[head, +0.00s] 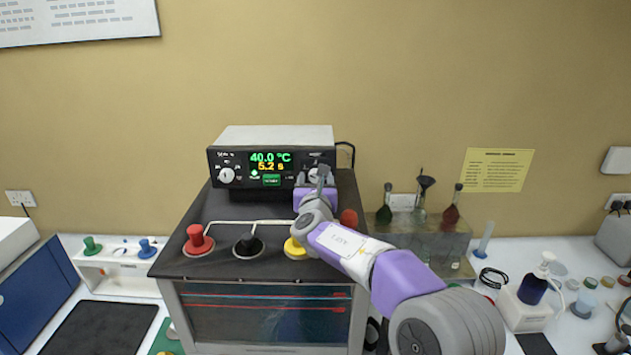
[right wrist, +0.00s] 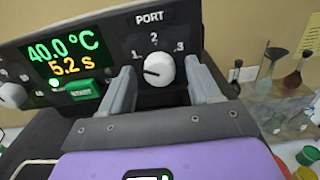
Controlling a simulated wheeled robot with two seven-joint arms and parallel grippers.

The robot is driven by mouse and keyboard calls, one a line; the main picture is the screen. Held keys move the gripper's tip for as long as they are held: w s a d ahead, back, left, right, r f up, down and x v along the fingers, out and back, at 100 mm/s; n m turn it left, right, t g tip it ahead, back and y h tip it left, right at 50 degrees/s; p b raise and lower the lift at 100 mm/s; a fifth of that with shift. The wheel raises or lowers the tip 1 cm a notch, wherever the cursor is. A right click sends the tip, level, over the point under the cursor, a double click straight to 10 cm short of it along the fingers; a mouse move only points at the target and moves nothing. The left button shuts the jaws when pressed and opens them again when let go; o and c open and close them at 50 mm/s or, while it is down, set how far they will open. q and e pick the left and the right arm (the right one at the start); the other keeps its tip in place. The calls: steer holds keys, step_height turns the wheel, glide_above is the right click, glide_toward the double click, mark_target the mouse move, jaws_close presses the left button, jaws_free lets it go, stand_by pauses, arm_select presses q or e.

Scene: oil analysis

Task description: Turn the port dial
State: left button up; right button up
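The port dial (right wrist: 159,70) is a white round knob under the word PORT, with the numbers 1, 2 and 3 around it. Its dark mark points left, on the side of the 1. It sits on the black front panel of the control unit (head: 277,137). My right gripper (head: 318,177) is in front of the panel's right end and largely hides the dial in the head view. In the right wrist view, its two grey fingers are apart, one on each side of the dial, with gaps visible. My left gripper is not in view.
The panel also has a lit display (right wrist: 63,57), a green start button (right wrist: 83,90) and another white knob (head: 226,175). Below are red (head: 199,240), black (head: 248,246) and yellow (head: 294,249) caps on the bath top. Flasks (head: 451,213) stand to the right.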

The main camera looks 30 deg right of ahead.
steer(key=c, duration=1)
steer(key=shift+f+m+b, duration=0.15)
steer(key=shift+m+b, duration=0.25)
steer(key=shift+b, duration=0.35)
steer(key=m+b, duration=0.8)
steer(key=b, duration=0.1)
steer(key=m+b, duration=0.3)
steer(key=m, duration=0.1)
steer(key=m+b, duration=0.2)
steer(key=m, duration=0.1)
steer(key=shift+m+b, duration=0.4)
steer(key=m+b, duration=0.2)
steer(key=m, duration=0.1)
steer(key=shift+m+b, duration=0.75)
steer(key=shift+m, duration=1.35)
